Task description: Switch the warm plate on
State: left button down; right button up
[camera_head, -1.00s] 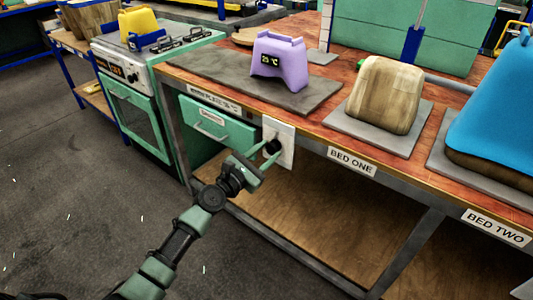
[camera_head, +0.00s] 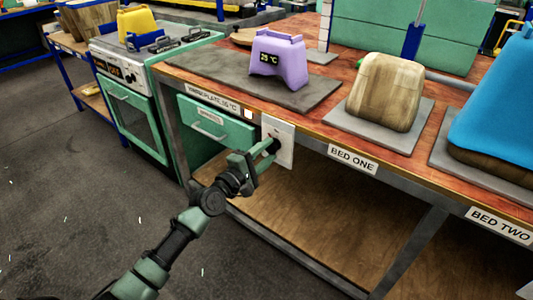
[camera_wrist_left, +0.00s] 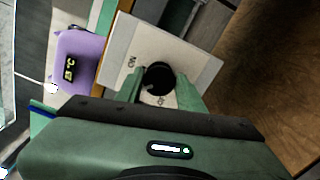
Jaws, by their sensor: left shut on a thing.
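The warm plate (camera_head: 215,70) is a dark grey slab on the wooden bench, with a purple block (camera_head: 279,60) bearing a small temperature display on it. Below the plate, a white switch panel (camera_head: 286,139) with a black knob (camera_head: 272,147) is fixed to the bench front. My left gripper (camera_head: 262,157) is shut on the knob. In the left wrist view its fingers flank the knob (camera_wrist_left: 159,78), beside printed lettering on the panel. My right gripper is not in view.
A green drawer (camera_head: 215,128) is left of the panel, and a green stove (camera_head: 135,85) stands further left. Label BED ONE (camera_head: 353,160) is on the bench edge at right. A wooden shelf (camera_head: 310,225) lies below.

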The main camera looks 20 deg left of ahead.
pick_arm(q)
jog(key=m, duration=0.2)
jog(key=shift+f+m, duration=0.15)
jog(key=shift+m, duration=0.25)
jog(key=m, duration=0.2)
jog(key=shift+m, duration=1.8)
jog(key=shift+f+m, duration=0.1)
jog(key=shift+m, duration=0.2)
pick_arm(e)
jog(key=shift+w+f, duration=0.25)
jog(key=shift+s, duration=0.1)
pick_arm(q)
jog(key=c, duration=0.9)
grip_release()
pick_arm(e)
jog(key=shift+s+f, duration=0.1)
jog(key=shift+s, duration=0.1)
